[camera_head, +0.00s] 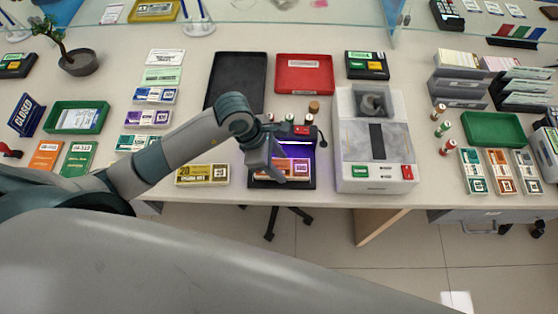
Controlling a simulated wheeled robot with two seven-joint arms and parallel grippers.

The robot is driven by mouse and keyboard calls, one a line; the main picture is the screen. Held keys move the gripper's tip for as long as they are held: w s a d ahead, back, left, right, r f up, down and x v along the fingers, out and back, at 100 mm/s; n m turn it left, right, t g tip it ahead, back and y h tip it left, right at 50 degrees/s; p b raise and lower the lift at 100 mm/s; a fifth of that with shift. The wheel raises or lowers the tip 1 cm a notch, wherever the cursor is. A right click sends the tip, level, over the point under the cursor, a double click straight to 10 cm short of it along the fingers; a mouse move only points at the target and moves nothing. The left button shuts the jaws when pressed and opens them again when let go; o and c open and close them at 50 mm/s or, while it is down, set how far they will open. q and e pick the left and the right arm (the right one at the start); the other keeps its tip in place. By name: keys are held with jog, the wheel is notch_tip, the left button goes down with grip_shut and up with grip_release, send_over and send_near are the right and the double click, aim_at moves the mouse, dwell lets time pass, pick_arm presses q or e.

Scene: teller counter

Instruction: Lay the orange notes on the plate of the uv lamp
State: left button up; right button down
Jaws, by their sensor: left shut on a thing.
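The uv lamp (310,182) stands near the front edge of the counter, and its purple light is glowing. The orange notes (298,166) are a banded bundle in the purple light, over the lamp's dark plate. My left gripper (279,171) reaches in over the lamp from the left and is shut on the orange notes. I cannot tell whether the bundle touches the plate, since the gripper hides part of both. My right gripper is not in view.
A yellow note bundle (202,174) lies left of the lamp. A grey counting machine (345,165) stands close on its right. Behind are a black tray (237,68), a red tray (304,74) and several small stamps. The counter's front edge is just below the lamp.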

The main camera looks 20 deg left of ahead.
pick_arm(q)
jog(key=shift+f, duration=0.2)
jog(key=shift+f, duration=0.15)
jog(key=o, duration=1.1)
jog(key=shift+r, duration=0.2)
jog(key=shift+r, duration=0.1)
jog(key=b+v, duration=0.2)
jog(key=v, duration=0.9)
jog(key=shift+a+r, duration=0.25)
jog(key=shift+r, duration=0.1)
